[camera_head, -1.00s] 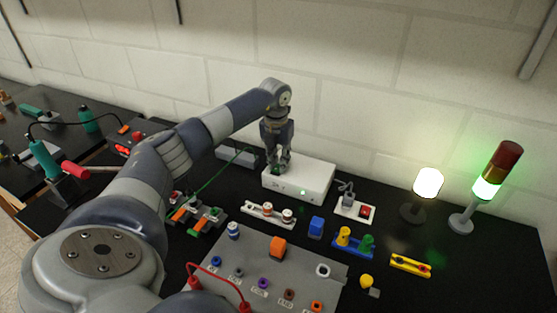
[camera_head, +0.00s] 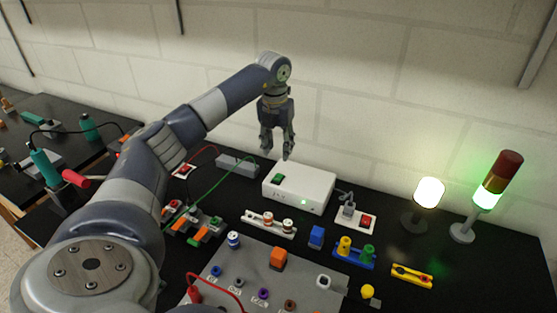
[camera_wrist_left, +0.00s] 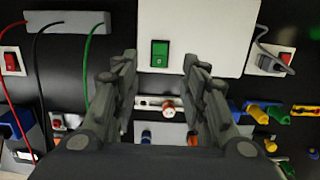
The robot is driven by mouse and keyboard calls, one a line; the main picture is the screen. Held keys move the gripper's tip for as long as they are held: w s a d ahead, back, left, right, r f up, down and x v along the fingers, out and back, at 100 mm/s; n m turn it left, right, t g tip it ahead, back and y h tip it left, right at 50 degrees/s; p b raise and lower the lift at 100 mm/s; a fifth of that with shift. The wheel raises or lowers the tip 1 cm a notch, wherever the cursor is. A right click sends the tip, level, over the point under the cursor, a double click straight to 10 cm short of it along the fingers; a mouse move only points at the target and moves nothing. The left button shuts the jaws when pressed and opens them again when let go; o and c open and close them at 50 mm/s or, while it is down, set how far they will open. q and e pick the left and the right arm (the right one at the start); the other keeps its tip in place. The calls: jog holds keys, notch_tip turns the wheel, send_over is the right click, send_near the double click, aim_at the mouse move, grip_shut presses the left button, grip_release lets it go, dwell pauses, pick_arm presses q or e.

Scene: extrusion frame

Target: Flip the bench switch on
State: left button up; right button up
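The rocker shows in the left wrist view (camera_wrist_left: 160,54) between the fingers. My left gripper (camera_head: 276,153) is open and empty, pointing down above the box and clear of it. Red rockers on white plates stand right (camera_head: 366,221) and left (camera_head: 184,170) of the box. I cannot tell which of these is the bench switch. My right gripper is out of view.
A lit white lamp (camera_head: 429,192) and a stack light (camera_head: 496,190) glowing green stand at the right. A grey panel (camera_head: 330,300), a blue block (camera_head: 317,236) and a yellow holder (camera_head: 412,275) lie in front. A wall is close behind.

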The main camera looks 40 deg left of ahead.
pick_arm(q)
notch_tip(320, 180, up, 3)
jog(key=shift+s+f, duration=0.15)
dwell(0.6)
